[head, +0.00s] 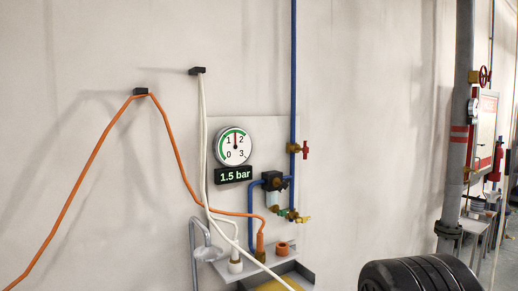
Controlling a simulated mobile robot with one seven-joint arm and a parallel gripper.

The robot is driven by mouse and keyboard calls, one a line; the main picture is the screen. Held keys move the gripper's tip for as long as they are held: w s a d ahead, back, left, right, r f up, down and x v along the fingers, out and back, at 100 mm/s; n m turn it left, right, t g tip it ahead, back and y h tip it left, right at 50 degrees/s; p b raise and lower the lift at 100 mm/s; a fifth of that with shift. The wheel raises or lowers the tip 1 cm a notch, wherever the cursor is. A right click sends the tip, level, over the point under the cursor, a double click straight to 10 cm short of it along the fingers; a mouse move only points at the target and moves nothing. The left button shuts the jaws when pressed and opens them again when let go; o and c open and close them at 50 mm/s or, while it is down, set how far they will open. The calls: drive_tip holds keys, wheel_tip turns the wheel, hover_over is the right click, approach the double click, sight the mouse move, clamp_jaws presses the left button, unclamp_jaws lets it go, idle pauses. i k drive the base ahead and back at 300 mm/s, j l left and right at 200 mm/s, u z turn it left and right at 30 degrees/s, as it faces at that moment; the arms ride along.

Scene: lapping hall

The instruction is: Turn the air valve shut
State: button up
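A brass valve (294,148) sits on the vertical blue pipe (294,70) on the wall panel. Its red handle (306,150) stands roughly upright, about in line with the pipe. Lower down, a small valve with a yellow handle (304,219) sits beside the black filter unit (275,181). The round gauge (233,146) has its needle pointing nearly straight up, between 1 and 2. The display (234,175) under it reads 1.5 bar. My gripper is not in view.
An orange hose (90,155) and a white hose (203,130) hang from wall hooks, left of the valve. A grey shelf (225,268) holds fittings below. A dark ribbed rounded body (420,275) fills the bottom right.

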sight(305, 150)
drive_tip(key=i+l, duration=0.35)
drive_tip(key=i, duration=0.15)
drive_tip(key=i+l, duration=0.3)
drive_tip(key=i, duration=0.2)
drive_tip(key=l+z, duration=0.05)
